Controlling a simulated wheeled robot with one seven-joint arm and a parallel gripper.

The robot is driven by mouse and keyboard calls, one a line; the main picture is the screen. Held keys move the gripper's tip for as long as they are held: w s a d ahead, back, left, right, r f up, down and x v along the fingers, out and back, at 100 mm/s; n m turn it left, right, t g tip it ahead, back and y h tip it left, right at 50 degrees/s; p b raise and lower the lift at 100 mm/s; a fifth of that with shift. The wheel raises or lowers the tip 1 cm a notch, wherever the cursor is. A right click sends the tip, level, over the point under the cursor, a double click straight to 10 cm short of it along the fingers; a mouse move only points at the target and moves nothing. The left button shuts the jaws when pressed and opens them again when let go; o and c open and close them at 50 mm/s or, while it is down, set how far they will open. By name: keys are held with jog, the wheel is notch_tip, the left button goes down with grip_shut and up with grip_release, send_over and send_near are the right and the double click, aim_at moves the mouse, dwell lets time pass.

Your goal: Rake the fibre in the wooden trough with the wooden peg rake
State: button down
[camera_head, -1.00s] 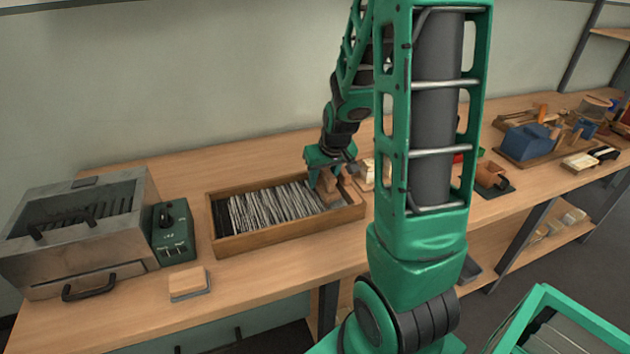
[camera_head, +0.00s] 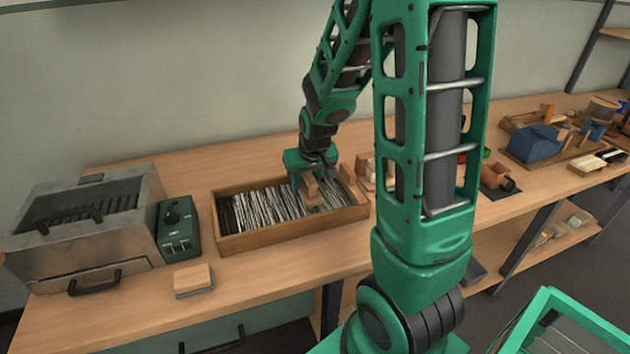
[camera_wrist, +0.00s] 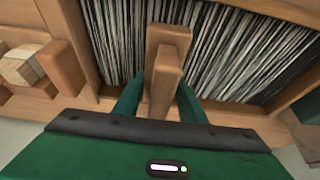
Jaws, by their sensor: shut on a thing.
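The wooden trough (camera_head: 285,232) stands on the bench and holds black and white fibre (camera_head: 262,207) lying in strands. My gripper (camera_head: 307,182) is over the trough's right part. It is shut on the wooden peg rake (camera_head: 312,192), whose block hangs down at the fibre. In the wrist view the rake (camera_wrist: 166,62) stands between the two green fingers, its crossbar over the fibre (camera_wrist: 225,50). The rake's pegs are hidden, so I cannot tell how deep they sit in the fibre.
A grey metal box (camera_head: 85,235) and a green control box (camera_head: 178,232) stand left of the trough. A wooden block on a grey base (camera_head: 192,279) lies in front. Wooden blocks (camera_wrist: 22,68) are beside the trough. Other tools (camera_head: 540,143) fill the bench's right end.

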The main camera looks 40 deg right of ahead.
jog(key=w+a, duration=0.2)
jog(key=a, duration=0.4)
jog(key=w+a, duration=0.2)
jog(key=a, duration=0.5)
jog(key=w+a, duration=0.2)
jog(key=a, duration=0.5)
jog(key=shift+w+a, duration=0.2)
jog(key=shift+w, duration=0.1)
jog(key=shift+w+a, duration=0.1)
jog(key=shift+a, duration=0.25)
jog(key=shift+d, duration=0.1)
jog(key=shift+s+d, duration=0.25)
jog(key=shift+d, duration=0.45)
jog(key=shift+s+d, duration=0.2)
jog(key=shift+d, duration=0.5)
jog(key=shift+w+a, duration=0.2)
jog(key=shift+a, duration=0.4)
jog(key=shift+w+a, duration=0.2)
jog(key=shift+a, duration=0.55)
